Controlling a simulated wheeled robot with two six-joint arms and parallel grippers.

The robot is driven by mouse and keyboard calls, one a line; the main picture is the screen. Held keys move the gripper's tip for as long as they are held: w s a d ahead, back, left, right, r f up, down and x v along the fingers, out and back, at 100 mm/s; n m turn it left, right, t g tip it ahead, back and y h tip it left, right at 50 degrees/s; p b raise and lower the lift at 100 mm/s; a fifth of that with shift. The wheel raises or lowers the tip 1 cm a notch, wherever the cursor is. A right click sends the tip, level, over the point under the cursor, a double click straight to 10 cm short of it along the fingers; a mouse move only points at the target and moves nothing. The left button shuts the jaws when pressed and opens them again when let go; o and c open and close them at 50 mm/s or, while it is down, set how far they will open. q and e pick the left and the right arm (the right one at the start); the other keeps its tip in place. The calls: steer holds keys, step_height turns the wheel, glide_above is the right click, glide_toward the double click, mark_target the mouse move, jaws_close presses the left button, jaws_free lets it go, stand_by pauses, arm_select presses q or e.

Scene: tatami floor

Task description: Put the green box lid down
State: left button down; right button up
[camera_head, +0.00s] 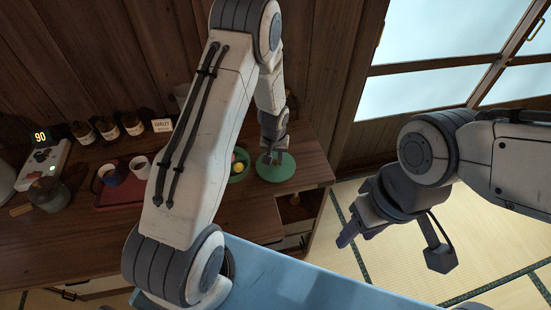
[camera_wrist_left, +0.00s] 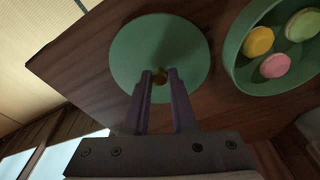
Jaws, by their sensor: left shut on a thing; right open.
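The green box lid (camera_head: 276,172) is a flat round disc at the right end of the wooden counter, and it also shows in the left wrist view (camera_wrist_left: 130,50). I cannot tell whether the lid touches the counter. The round green box (camera_wrist_left: 240,75) stands beside the lid, open, with several macarons in it; in the head view the box (camera_head: 244,168) is partly hidden behind my left arm. My right gripper (camera_head: 345,236) is open and empty over the floor side.
The wooden counter (camera_head: 265,205) has bare room around the lid. To the left stand a red tray (camera_head: 120,192) with cups, several brown jars (camera_head: 108,128), a small sign (camera_head: 162,125), a scale-like device reading 90 (camera_head: 45,160) and a dark glass pot (camera_head: 47,194).

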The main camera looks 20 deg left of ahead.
mark_target(275, 170)
arm_select(q)
steer(key=c, duration=0.7)
jaws_free()
steer(key=shift+f, duration=0.1)
steer(key=shift+r, duration=0.2)
step_height(275, 170, up, 12)
steer(key=s+f+b, duration=0.1)
steer(key=s, duration=0.1)
steer(key=s+d+r+m, duration=0.4)
steer(key=s+d+r, duration=0.5)
steer(key=d, duration=0.2)
steer(key=s+d+r+m, duration=0.1)
steer(key=s+m, duration=0.1)
steer(key=s, duration=0.4)
steer(key=s+d+r+m+g+h, duration=0.1)
steer(key=s+d+r+m, duration=0.1)
steer(key=s, duration=0.4)
steer(key=s+d+r+m, duration=0.1)
steer(key=s, duration=0.5)
steer(key=shift+d+r+m+g, duration=0.2)
steer(key=shift+d+m+g, duration=0.1)
steer(key=shift+m+g, duration=0.1)
